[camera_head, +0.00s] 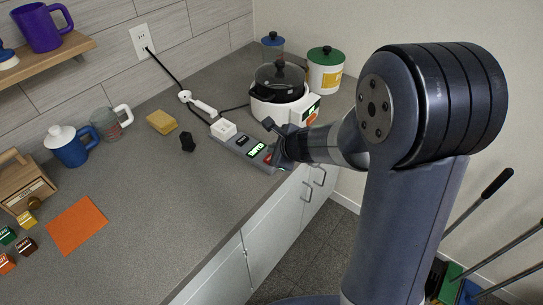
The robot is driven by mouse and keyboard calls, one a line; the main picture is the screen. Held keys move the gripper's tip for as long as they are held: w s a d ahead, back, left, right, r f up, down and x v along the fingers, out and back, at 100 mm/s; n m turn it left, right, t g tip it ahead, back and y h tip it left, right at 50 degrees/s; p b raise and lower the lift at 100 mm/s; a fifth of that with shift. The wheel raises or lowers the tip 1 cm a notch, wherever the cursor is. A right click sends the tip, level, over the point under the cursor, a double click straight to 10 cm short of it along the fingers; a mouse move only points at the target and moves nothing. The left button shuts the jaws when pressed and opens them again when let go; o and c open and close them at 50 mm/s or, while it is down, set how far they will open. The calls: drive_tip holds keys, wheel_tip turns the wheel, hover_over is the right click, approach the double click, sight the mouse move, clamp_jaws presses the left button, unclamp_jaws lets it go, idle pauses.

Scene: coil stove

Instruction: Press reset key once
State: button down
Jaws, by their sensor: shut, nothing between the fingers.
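A grey strip-like unit (231,143) lies on the counter near its front edge. It has a white plug at its left end, a dark part, a lit green panel (257,150) and a small red key (267,158) toward its right end. I cannot read any label, so I cannot tell whether the red key is the reset key. My gripper (275,159) is shut and empty at the unit's right end, right beside the red key. The gripper partly hides that end, and I cannot tell whether its tips touch the key.
A white cooker (291,111) with a dark lidded pot (280,82) stands behind my gripper. A green-lidded canister (325,72) is beyond it. A black cord (164,68) runs from the wall outlet. The counter middle is mostly clear around a small black object (187,143).

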drive_tip(key=shift+f, duration=0.15)
drive_tip(key=shift+f+b, duration=0.3)
drive_tip(key=shift+b, duration=0.2)
drive_tip(key=shift+f+b, duration=0.5)
drive_tip(key=shift+b, duration=0.05)
idle(0.6)
drive_tip(key=shift+r, duration=0.1)
drive_tip(key=shift+r+p, duration=0.85)
drive_tip(key=shift+r, duration=0.1)
wheel_tip(320, 180, up, 5)
drive_tip(key=p, duration=0.4)
drive_tip(key=shift+p, duration=0.3)
drive_tip(key=shift+f, duration=0.3)
drive_tip(key=shift+r+p, duration=2.1)
drive_tip(key=shift+p, duration=0.05)
